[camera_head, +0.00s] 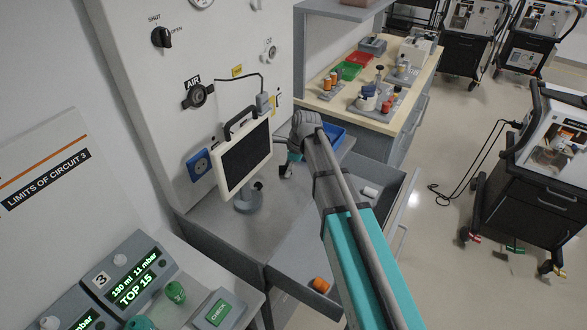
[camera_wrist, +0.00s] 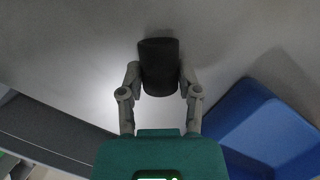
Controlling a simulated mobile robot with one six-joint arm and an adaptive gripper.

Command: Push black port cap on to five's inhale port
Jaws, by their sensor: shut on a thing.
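The black port cap (camera_wrist: 159,66) is between the two fingers of my gripper (camera_wrist: 160,88) in the wrist view. The gripper is shut on it, with one finger on each side. In the head view my gripper (camera_head: 287,166) is over the grey counter, right of the monitor, and the cap shows only as a small dark shape there. I cannot tell whether the cap touches the counter. Ventilators on dark carts (camera_head: 550,160) stand at the right. I cannot make out a number five or its inhale port.
A blue tray (camera_wrist: 262,130) lies close to the gripper at right. The white monitor (camera_head: 243,157) stands left of it. An open drawer (camera_head: 345,230) holds an orange item (camera_head: 320,285) and a white one (camera_head: 370,191). The floor (camera_head: 440,200) toward the carts is mostly clear, with a black cable.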

